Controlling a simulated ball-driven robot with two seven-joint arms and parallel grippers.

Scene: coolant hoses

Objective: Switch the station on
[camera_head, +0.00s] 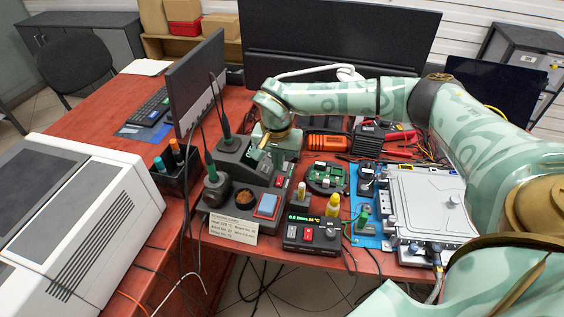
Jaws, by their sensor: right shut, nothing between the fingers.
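A dark control box (311,238) stands near the table's front edge. Its lit display (313,219) reads what looks like 0.0 flow and 24 °C, and red and grey buttons sit below it. My right gripper (265,145) is shut and empty above the back of the soldering unit, apart from the control box. My left gripper is not in view.
A printed card (233,228) stands in front. A monitor (195,80) and a white machine (80,215) are at left.

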